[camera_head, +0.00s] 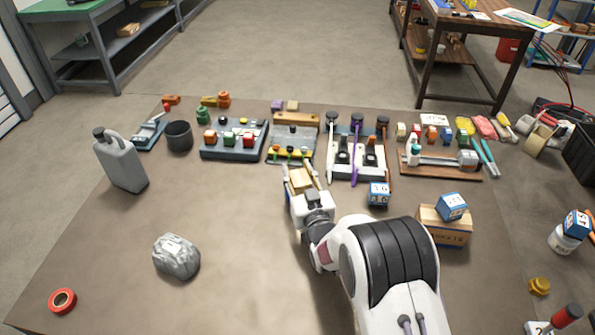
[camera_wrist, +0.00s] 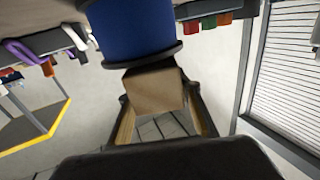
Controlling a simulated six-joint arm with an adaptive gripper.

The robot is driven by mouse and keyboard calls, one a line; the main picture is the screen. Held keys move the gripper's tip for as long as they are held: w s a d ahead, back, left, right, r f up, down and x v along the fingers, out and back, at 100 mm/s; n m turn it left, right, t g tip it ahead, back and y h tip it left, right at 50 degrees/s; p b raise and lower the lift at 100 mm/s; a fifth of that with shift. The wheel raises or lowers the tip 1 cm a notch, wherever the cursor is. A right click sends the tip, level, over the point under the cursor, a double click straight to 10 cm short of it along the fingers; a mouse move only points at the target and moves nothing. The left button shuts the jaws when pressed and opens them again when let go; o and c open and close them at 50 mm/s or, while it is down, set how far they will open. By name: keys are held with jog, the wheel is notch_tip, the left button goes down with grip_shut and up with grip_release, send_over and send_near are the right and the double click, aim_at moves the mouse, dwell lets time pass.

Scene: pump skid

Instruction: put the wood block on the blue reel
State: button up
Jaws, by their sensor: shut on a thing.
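My gripper (camera_head: 301,180) is above the middle of the table, shut on the tan wood block (camera_head: 300,181). In the wrist view the wood block (camera_wrist: 153,90) sits between the two fingers of my gripper (camera_wrist: 157,98). The blue reel (camera_wrist: 135,28), a blue drum with a dark flange, shows just past the block at the top of the wrist view. The flange borders the block in the picture; I cannot tell whether they touch. I cannot make out the reel in the head view.
Behind my gripper stand a valve rack (camera_head: 292,145) and a tool rack (camera_head: 355,150). A blue-and-white cube (camera_head: 379,194) is to the right, near a cardboard box (camera_head: 446,227). A grey jug (camera_head: 121,162) and rock (camera_head: 176,257) stand left, with clear table between.

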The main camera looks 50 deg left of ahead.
jog(key=shift+f, duration=0.1)
dwell(0.3)
jog(key=o, duration=1.1)
jog(key=shift+s+d, duration=0.25)
jog(key=shift+d, duration=0.45)
jog(key=shift+v, duration=5.25)
